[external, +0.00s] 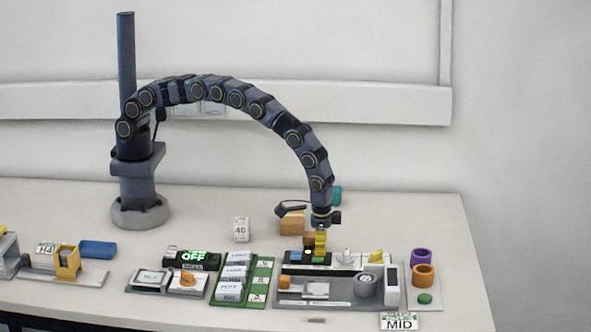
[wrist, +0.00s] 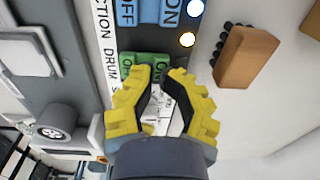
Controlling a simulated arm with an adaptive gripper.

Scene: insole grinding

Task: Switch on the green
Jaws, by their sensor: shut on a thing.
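The green switch (wrist: 145,66) sits on the control panel, beside the blue switch (wrist: 150,12) marked OFF and ON. My gripper (wrist: 166,72) has yellow fingers and is shut on the green switch, with a narrow gap showing between the fingers. The fingers cover part of the green switch, so its setting cannot be read. In the external view my gripper (external: 320,253) points down over the panel, and the blue switch (external: 295,255) shows to its left. Two lamps glow beside the blue switch, a bluish one (wrist: 196,7) and a pale yellow one (wrist: 187,40).
An orange-brown block (wrist: 247,57) lies beside the panel. A grey dial (external: 366,284) and a yellow part (external: 376,257) stand to the right. Purple (external: 421,257) and orange (external: 423,275) rings are farther right. A green tray (external: 259,282) is to the left.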

